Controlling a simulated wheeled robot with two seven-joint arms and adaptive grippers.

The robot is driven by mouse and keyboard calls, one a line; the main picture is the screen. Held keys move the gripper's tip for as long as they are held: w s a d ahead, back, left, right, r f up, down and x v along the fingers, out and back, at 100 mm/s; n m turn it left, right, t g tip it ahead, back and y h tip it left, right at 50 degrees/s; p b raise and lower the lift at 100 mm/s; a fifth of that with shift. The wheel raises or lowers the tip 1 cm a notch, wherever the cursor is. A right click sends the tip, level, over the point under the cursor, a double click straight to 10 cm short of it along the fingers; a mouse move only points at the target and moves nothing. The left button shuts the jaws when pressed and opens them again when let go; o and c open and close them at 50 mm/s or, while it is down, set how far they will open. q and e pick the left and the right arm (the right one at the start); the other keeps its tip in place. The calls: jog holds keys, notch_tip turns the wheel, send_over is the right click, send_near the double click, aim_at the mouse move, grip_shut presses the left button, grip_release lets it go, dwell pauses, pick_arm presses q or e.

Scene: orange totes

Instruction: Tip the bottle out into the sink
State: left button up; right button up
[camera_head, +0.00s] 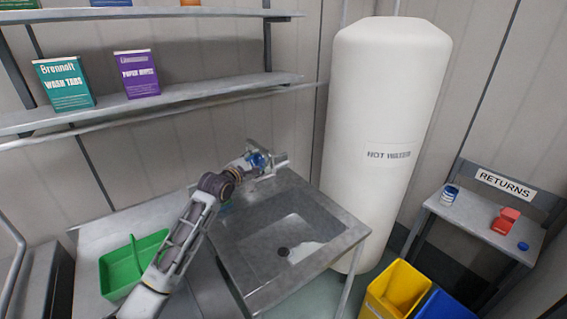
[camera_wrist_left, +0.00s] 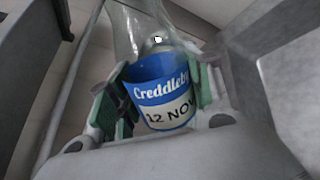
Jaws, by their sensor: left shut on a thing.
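The bottle (camera_wrist_left: 163,95) has a blue and white label reading "Creddleby" and "12 NOV", with a clear part above it. It sits between the green pads of my left gripper (camera_wrist_left: 160,104), which is shut on it. In the head view my left gripper (camera_head: 264,160) is small, above the back left corner of the metal sink (camera_head: 237,248), with blue of the bottle (camera_head: 257,160) showing. The bottle's tilt is hard to tell there. The sink basin has a dark drain and a pale patch beside it; I cannot tell if that is liquid. My right gripper is out of view.
A green tub (camera_head: 117,272) stands on the counter left of my arm. A tall white hot water tank (camera_head: 385,130) stands right of the sink. Yellow (camera_head: 398,288) and blue (camera_head: 443,306) bins sit below. A returns stand (camera_head: 470,215) holds small items. Shelves (camera_head: 200,92) hold boxes.

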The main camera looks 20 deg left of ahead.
pick_arm(q)
jog(key=shift+d+f+n+h+p, duration=0.15)
jog(key=shift+f+n+p, duration=0.3)
jog(key=shift+n, duration=0.15)
jog(key=shift+d+f+n+h+p, duration=0.15)
jog(key=shift+f+n+p, duration=0.25)
jog(key=shift+n, duration=0.2)
jog(key=shift+a+f+n+t+h, duration=0.35)
jog(key=shift+f+n, duration=0.35)
jog(key=shift+n, duration=0.4)
jog(key=shift+a+f+n+t, duration=0.25)
jog(key=shift+f+n, duration=0.1)
jog(key=shift+n, duration=0.35)
jog(key=shift+a+f+n+t+h, duration=0.1)
jog(key=shift+f+n+t+h, duration=0.1)
jog(key=shift+n, duration=0.45)
jog(key=shift+a+f+n+t+h, duration=0.1)
jog(key=shift+f+n+h, duration=0.1)
jog(key=shift+n, duration=0.45)
